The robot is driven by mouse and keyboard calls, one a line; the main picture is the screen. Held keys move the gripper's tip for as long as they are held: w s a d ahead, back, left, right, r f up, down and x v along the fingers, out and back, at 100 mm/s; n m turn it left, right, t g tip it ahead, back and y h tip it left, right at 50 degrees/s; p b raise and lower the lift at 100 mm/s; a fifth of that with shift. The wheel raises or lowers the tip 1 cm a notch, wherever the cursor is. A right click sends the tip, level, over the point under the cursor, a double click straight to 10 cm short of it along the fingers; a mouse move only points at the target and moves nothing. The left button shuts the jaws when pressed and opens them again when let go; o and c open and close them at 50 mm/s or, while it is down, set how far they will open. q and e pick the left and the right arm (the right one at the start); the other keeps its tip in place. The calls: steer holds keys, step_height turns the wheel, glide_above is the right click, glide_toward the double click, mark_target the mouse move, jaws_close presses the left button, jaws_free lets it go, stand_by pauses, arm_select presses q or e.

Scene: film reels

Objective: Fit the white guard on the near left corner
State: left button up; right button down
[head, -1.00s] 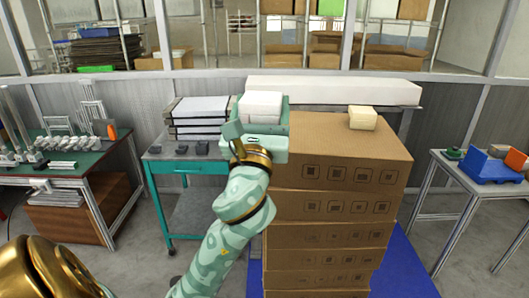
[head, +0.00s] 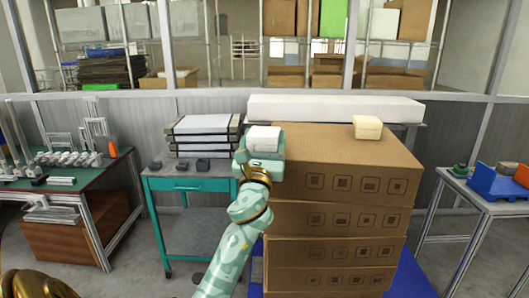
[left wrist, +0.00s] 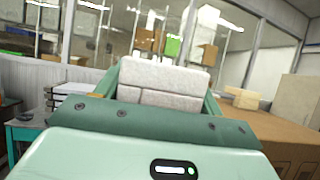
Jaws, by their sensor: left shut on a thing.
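The white guard (head: 264,139) is a small pale block in my left gripper (head: 264,151), in the head view. The gripper is shut on it and holds it at the left side of the top carton (head: 345,150) of the stack, near its upper left edge. I cannot tell whether the guard touches the carton. In the left wrist view the guard (left wrist: 162,80) sits between the two green fingers, with a step line across its face. The gripper hides the carton's near left corner.
A cream block (head: 367,127) sits on the carton's far right part. A long white box (head: 335,108) lies behind the stack. A teal cart (head: 190,184) with stacked panels (head: 203,130) stands left. A table with a blue bin (head: 492,180) stands right.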

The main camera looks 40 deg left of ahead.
arm_select(q)
steer(key=shift+f, duration=0.8)
arm_select(e)
steer(key=shift+f, duration=0.45)
steer(key=shift+s, duration=0.1)
arm_select(q)
steer(key=shift+f+b, duration=0.55)
steer(key=shift+f, duration=0.05)
steer(key=o, duration=1.1)
steer(key=shift+c, duration=0.2)
arm_select(e)
steer(key=shift+s+f, duration=0.1)
steer(key=shift+f, duration=0.3)
arm_select(q)
steer(key=shift+r, duration=0.2)
steer(key=shift+r+p, duration=0.55)
steer(key=b+v, duration=0.2)
steer(key=v, duration=1)
steer(key=shift+b, duration=0.3)
arm_select(e)
steer(key=shift+s+f, duration=0.1)
steer(key=shift+f, duration=0.65)
